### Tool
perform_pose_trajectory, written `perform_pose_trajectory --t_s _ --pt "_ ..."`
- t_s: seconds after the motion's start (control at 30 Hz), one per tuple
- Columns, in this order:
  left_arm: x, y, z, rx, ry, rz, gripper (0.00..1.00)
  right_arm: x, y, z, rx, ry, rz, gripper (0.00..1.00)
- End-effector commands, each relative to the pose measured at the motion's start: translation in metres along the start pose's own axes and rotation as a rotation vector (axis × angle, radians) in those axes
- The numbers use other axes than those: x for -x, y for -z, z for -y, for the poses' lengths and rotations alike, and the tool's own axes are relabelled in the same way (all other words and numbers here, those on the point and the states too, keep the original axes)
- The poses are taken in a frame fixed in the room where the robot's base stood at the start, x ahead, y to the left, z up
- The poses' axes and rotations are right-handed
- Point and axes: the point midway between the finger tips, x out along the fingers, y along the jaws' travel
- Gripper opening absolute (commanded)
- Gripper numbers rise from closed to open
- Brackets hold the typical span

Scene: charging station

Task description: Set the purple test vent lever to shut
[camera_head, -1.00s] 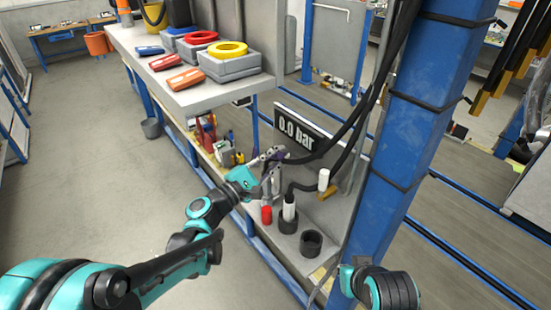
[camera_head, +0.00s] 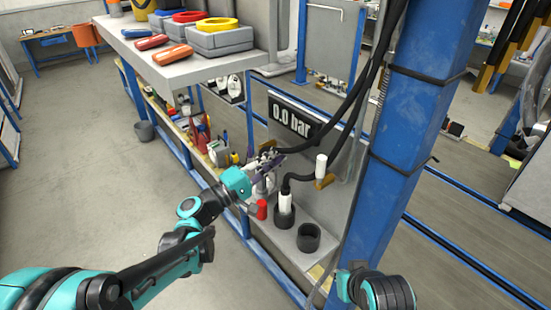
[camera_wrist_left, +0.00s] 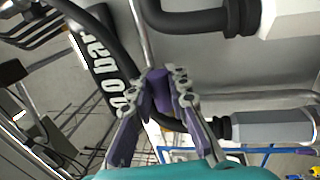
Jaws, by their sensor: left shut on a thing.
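The purple lever (camera_wrist_left: 160,92) shows between my left fingertips in the left wrist view. In the head view, a purple strip (camera_head: 271,169) shows at the hand; fingers and lever are hard to separate there. My left gripper (camera_wrist_left: 166,80) is shut on the purple lever; it also shows in the head view (camera_head: 270,158), in front of the pressure board and above the bench shelf. The gripper hides the lever's pivot, so I cannot tell its exact setting. The display (camera_head: 291,121) reads 0.0 bar. My right gripper is out of view; only part of that arm shows.
A red cylinder (camera_head: 262,209), a black holder with a white-and-black plug (camera_head: 285,203) and an empty black cup (camera_head: 308,238) stand close below the hand. A white-topped brass fitting (camera_head: 321,170) and black hoses are to the right. A blue post (camera_head: 410,120) stands farther right.

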Motion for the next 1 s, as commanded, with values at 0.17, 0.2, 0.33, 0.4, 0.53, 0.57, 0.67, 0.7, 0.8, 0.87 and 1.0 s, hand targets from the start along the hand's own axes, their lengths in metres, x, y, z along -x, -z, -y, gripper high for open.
perform_pose_trajectory --t_s 0.17,0.2,0.33,0.4,0.53,0.57,0.67,0.7,0.8,0.87,1.0 --pt "0.001 -0.001 0.002 -0.017 0.002 0.004 0.0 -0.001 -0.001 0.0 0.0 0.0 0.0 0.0" --pt "0.001 -0.001 0.002 -0.018 0.003 0.005 0.0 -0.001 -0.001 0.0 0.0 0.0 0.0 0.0" --pt "0.001 -0.001 0.002 -0.019 0.003 0.005 0.0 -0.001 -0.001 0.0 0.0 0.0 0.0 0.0" --pt "0.001 -0.001 0.002 -0.019 0.003 0.005 0.0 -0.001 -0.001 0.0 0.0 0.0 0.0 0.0" --pt "0.001 -0.001 0.002 -0.018 0.003 0.005 0.28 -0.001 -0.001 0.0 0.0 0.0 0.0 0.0" --pt "0.001 -0.001 0.002 -0.018 0.003 0.005 0.36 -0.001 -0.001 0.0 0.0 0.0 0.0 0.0" --pt "0.0 -0.001 0.002 -0.017 0.002 0.004 0.38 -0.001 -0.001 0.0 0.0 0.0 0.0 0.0" --pt "0.0 -0.001 0.002 -0.017 0.002 0.004 0.38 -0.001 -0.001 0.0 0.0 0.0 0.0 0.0" --pt "0.0 -0.001 0.002 -0.016 0.002 0.004 0.38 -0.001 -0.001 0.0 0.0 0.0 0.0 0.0" --pt "0.001 0.0 0.001 -0.016 0.002 0.003 0.38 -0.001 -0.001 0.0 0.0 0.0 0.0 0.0" --pt "0.011 0.001 0.001 -0.016 0.001 0.001 0.38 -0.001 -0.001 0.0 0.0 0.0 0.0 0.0"
